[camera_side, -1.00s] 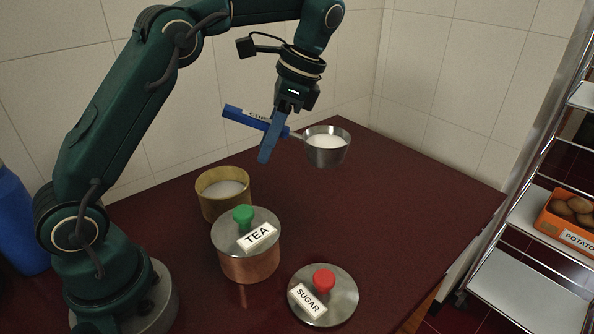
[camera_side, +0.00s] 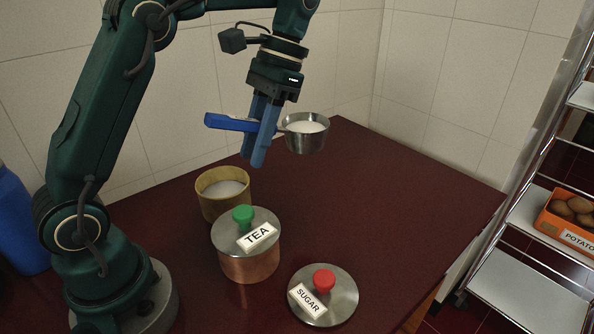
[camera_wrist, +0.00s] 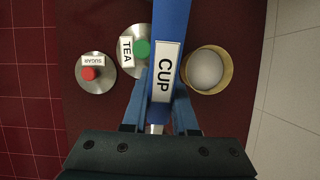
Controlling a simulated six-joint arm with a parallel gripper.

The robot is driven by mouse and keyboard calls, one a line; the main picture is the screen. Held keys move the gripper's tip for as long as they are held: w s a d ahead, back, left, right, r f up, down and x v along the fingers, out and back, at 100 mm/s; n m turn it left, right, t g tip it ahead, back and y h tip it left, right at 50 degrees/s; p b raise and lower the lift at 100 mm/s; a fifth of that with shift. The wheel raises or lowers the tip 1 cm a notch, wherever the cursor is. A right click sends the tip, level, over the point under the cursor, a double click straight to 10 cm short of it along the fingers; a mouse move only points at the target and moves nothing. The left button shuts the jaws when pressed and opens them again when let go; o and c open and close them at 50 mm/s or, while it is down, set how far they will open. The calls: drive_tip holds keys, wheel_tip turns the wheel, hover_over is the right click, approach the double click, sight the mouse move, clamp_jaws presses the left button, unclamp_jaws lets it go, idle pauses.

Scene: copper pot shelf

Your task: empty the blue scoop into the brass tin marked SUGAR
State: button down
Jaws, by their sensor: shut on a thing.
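My gripper (camera_side: 254,158) is shut on the blue handle (camera_side: 230,122) of the scoop, high above the table. The scoop's steel bowl (camera_side: 304,142) sticks out to the right, nearly level, with white contents near its rim. In the wrist view the handle (camera_wrist: 165,70) reads CUP; the bowl is hidden there. The brass tin (camera_side: 209,203) stands open with white contents, below and left of the scoop. It also shows in the wrist view (camera_wrist: 229,71). I see no marking on the tin. The SUGAR plate is on a steel lid (camera_side: 345,303) with a red knob, lying flat on the table.
A copper tin (camera_side: 249,266) stands between brass tin and loose lid, closed by a TEA lid with a green knob (camera_side: 243,215). A tiled wall (camera_side: 190,90) is behind. The dark red table (camera_side: 400,200) is clear at right; a shelf rack (camera_side: 525,285) stands beyond its edge.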

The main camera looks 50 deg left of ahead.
drive_tip(key=s+a, duration=0.6)
drive_tip(key=a, duration=0.4)
drive_tip(key=s+a, duration=0.5)
drive_tip(key=a, duration=0.5)
drive_tip(key=d+f+n+g+y, duration=0.1)
drive_tip(key=d+n+g+y, duration=0.2)
drive_tip(key=y, duration=1.5)
drive_tip(key=shift+s+d+f+n, duration=0.15)
drive_tip(key=shift+d+f+n, duration=0.25)
drive_tip(key=shift+d+n, duration=1.4)
drive_tip(key=shift+d+m, duration=0.3)
drive_tip(key=shift+r, duration=0.15)
